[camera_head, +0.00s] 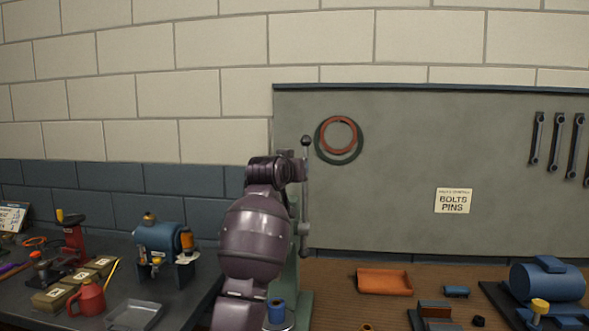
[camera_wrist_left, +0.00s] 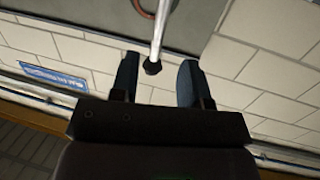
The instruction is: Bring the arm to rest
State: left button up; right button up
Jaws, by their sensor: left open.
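My left arm (camera_head: 252,235) rises in the middle of the head view, in front of a green press-like stand (camera_head: 290,265). My left gripper (camera_wrist_left: 160,60) is open in the wrist view, its two dark fingers apart with nothing clamped. A grey lever rod with a dark knob (camera_wrist_left: 152,67) shows between the fingers in the picture; whether it is between them in depth I cannot tell. In the head view the lever's knob (camera_head: 306,141) stands beside the top of my arm. The fingers are not clear there. My right gripper is in neither view.
A blue motor (camera_head: 157,238) and a red can (camera_head: 87,298) stand on the dark left bench. On the wooden bench are an orange tray (camera_head: 384,282) and a blue tank (camera_head: 548,281). A blue cup (camera_head: 276,310) sits low beside my arm. The wall behind is clear up high.

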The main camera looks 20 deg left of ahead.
pick_arm(q)
jog(key=shift+r, duration=0.1)
notch_tip(320, 180, up, 5)
jog(key=s+d+t, duration=0.2)
jog(key=t, duration=0.1)
jog(key=s+d+f+m+g+h, duration=0.1)
jog(key=s+f, duration=0.4)
jog(key=f, duration=0.7)
jog(key=s+d+f+m, duration=0.15)
jog(key=s+f, duration=0.35)
jog(key=f, duration=0.7)
jog(key=s+d+f+m+g+h, duration=0.15)
jog(key=s+f, duration=0.35)
jog(key=f, duration=0.7)
jog(key=s+f+n+g+y, duration=0.1)
jog(key=s+f+g, duration=0.4)
jog(key=s+f, duration=1.9)
jog(key=s, duration=0.4)
jog(key=shift+a+f+n+g, duration=0.25)
jog(key=shift+f+n+g, duration=0.05)
jog(key=shift+n+g, duration=0.1)
